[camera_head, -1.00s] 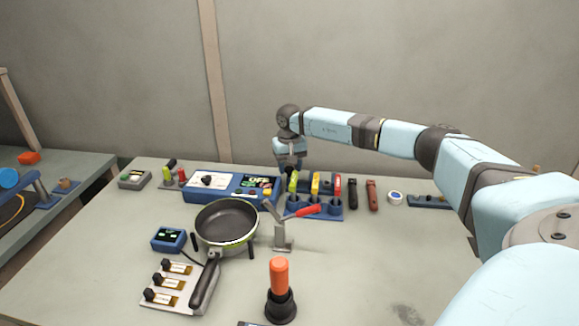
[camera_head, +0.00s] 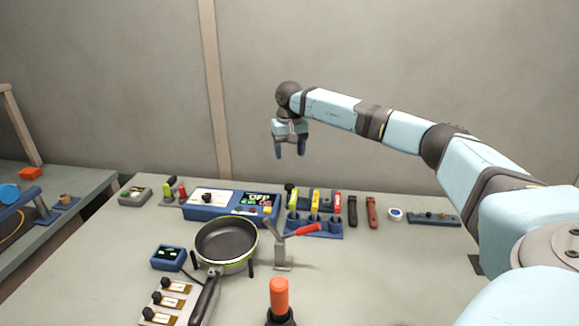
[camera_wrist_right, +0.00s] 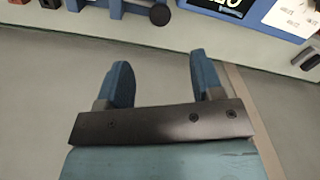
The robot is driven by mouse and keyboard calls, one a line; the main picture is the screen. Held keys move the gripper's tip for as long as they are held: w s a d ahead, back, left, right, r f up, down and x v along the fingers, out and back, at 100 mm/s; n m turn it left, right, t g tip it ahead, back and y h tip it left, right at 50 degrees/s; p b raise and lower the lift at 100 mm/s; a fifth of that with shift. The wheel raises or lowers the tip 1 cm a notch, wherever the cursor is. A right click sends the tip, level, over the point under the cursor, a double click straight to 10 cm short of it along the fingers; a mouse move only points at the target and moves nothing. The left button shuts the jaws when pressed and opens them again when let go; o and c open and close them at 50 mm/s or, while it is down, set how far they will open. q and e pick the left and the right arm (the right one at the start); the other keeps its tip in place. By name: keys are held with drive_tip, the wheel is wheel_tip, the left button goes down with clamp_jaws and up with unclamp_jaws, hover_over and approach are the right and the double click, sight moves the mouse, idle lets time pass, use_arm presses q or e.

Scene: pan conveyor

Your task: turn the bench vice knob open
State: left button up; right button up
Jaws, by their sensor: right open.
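No part is clearly recognisable as a bench vice. A dark round knob on a blue fixture (camera_wrist_right: 118,8) shows at the top of the right wrist view (camera_wrist_right: 160,15); I cannot tell whether it is the vice knob. My right gripper (camera_head: 290,151) is open and empty, fingers pointing down, above the back of the bench and behind the blue tool rack (camera_head: 325,236). In the right wrist view the gripper's two blue fingers (camera_wrist_right: 158,72) are spread apart with nothing between them. My left gripper is not in view.
A pan (camera_head: 226,240) sits front left of the rack, beside a red-handled clamp (camera_head: 283,254). A blue console (camera_head: 205,213) with an OFF display stands left of the rack. An orange-topped post (camera_head: 279,294) stands in front. The bench's right front is clear.

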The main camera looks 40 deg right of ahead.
drive_tip(key=shift+r, duration=1.15)
